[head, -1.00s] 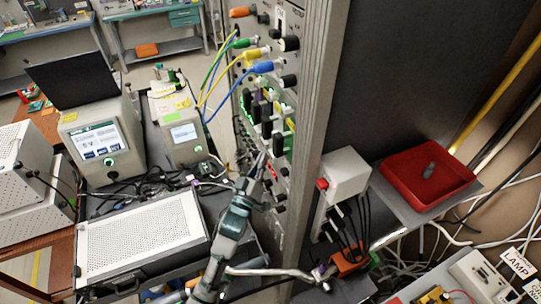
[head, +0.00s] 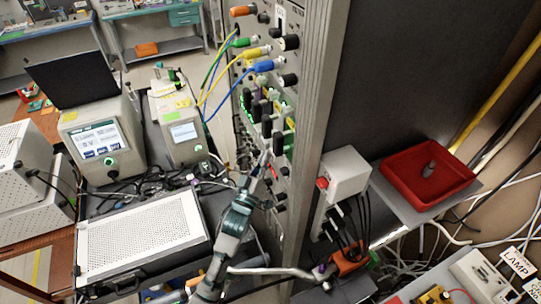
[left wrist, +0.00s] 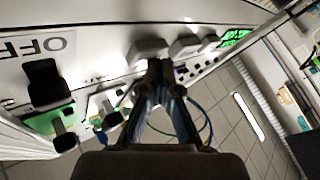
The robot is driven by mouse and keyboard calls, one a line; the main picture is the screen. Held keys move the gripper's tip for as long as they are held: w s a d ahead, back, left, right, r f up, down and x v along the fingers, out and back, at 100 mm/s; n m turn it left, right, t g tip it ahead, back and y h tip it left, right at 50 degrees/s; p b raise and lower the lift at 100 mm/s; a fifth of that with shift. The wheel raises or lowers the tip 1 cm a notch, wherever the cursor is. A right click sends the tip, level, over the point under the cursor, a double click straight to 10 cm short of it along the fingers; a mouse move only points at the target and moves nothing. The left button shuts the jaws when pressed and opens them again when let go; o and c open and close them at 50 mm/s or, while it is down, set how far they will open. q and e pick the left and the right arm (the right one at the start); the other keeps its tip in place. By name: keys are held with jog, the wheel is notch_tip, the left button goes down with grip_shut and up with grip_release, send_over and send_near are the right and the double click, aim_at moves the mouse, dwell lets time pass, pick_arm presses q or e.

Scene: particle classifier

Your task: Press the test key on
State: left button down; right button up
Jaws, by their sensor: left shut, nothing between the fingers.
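The instrument panel (head: 259,122) stands in the rack, with knobs, black keys and green-lit parts. My left gripper (head: 263,160) is shut and empty, with its tips close to the lower part of the panel. In the left wrist view, the closed fingertips (left wrist: 160,68) are close to dark blocky parts on the pale panel face (left wrist: 105,50). A black key (left wrist: 45,83) on a green-lit base stands to their left, beside an "OFF" label (left wrist: 35,46). I cannot tell which key is the test key, or whether the tips touch anything. My right gripper is not in view.
Yellow, green and blue cables (head: 215,85) loop from the upper panel. A perforated white box (head: 140,232) and two screen devices stand left. The rack's metal post (head: 308,130) borders the panel on the right. A red tray (head: 428,180) sits beyond it.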

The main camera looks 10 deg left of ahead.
pick_arm(q)
jog(key=shift+w+d, duration=0.25)
jog(key=shift+d, duration=0.15)
dwell(0.4)
jog(key=shift+a, duration=0.1)
jog(key=shift+s+a+p, duration=0.5)
jog(key=shift+s+a, duration=0.25)
jog(key=shift+a, duration=0.2)
jog(key=shift+a, duration=0.1)
jog(key=s+a, duration=0.1)
jog(key=a, duration=0.1)
jog(key=s+a+p, duration=0.1)
jog(key=a, duration=0.1)
jog(key=shift+s, duration=0.4)
dwell(0.7)
